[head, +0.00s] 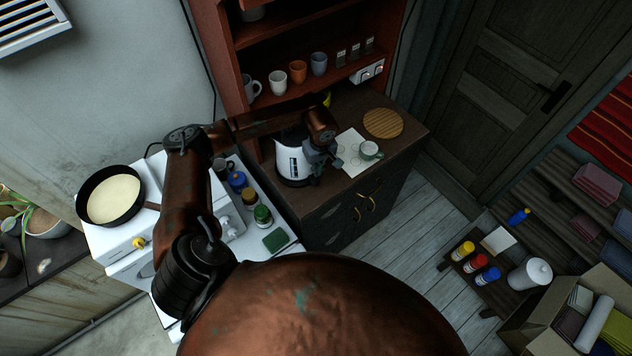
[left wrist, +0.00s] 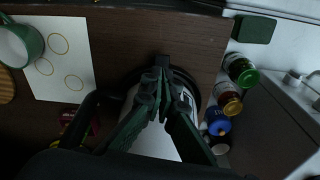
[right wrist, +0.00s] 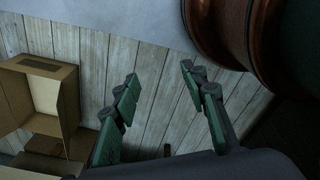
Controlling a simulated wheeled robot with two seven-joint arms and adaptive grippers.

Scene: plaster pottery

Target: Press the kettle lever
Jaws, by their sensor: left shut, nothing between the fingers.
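The kettle (head: 290,166) is white with a dark top and stands upright on the dark wooden cabinet top. My left gripper (head: 322,158) is right at its right side, overlapping it in the head view. In the left wrist view the fingers (left wrist: 165,78) are shut and empty, above the white kettle body (left wrist: 152,142). A small dark tab (left wrist: 162,61) shows just beyond the fingertips; it may be the kettle lever. I cannot tell whether the fingers touch it. My right gripper (right wrist: 158,77) is open and empty, over the plank floor, away from the kettle.
A green-white cup (head: 371,151) on a paper sheet (head: 350,146) and a round wooden board (head: 383,123) are right of the kettle. A stove with a pan (head: 110,196) and several jars stand left. A red shelf (head: 282,50) with mugs rises behind. A cardboard box (right wrist: 40,95) is near my right gripper.

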